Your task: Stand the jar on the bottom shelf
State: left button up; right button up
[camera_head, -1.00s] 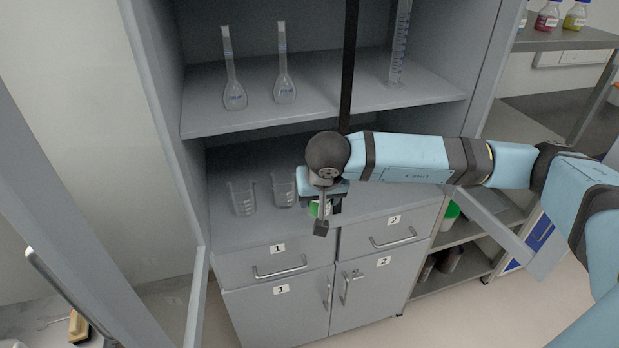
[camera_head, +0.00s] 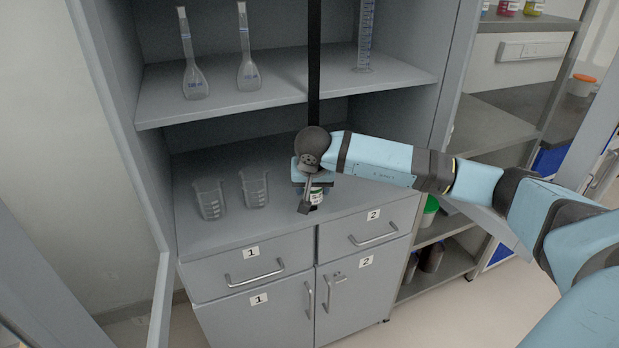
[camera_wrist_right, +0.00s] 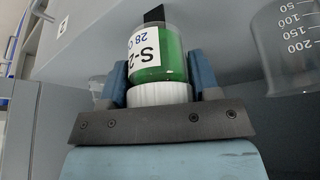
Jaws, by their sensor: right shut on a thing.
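The jar (camera_head: 317,196) has green contents, a white label and a white lid; it also shows in the right wrist view (camera_wrist_right: 165,66). My right gripper (camera_head: 309,197) is shut on its lid, with a blue finger on each side in the wrist view (camera_wrist_right: 158,92). The jar is upright, at the front of the bottom shelf (camera_head: 215,238), right of two beakers. I cannot tell whether its base touches the shelf. My gripper and wrist hide part of it in the head view. My left gripper is not in view.
The left beaker (camera_head: 210,200) and the right beaker (camera_head: 255,188) stand on the bottom shelf. The upper shelf (camera_head: 300,85) holds two flasks and a measuring cylinder (camera_head: 365,35). A dark vertical bar (camera_head: 314,60) stands in front. An open glass door (camera_head: 100,200) is at left.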

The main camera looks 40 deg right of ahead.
jog(key=w+d, duration=0.1)
jog(key=w, duration=0.1)
jog(key=w+d, duration=0.3)
jog(key=w, duration=0.1)
jog(key=shift+w+d, duration=0.35)
jog(key=shift+d, duration=0.05)
jog(key=shift+f+b, duration=0.3)
jog(key=shift+f, duration=1.4)
jog(key=shift+f, duration=0.1)
jog(key=o, duration=1)
jog(key=shift+f, duration=0.1)
jog(key=shift+c, duration=0.2)
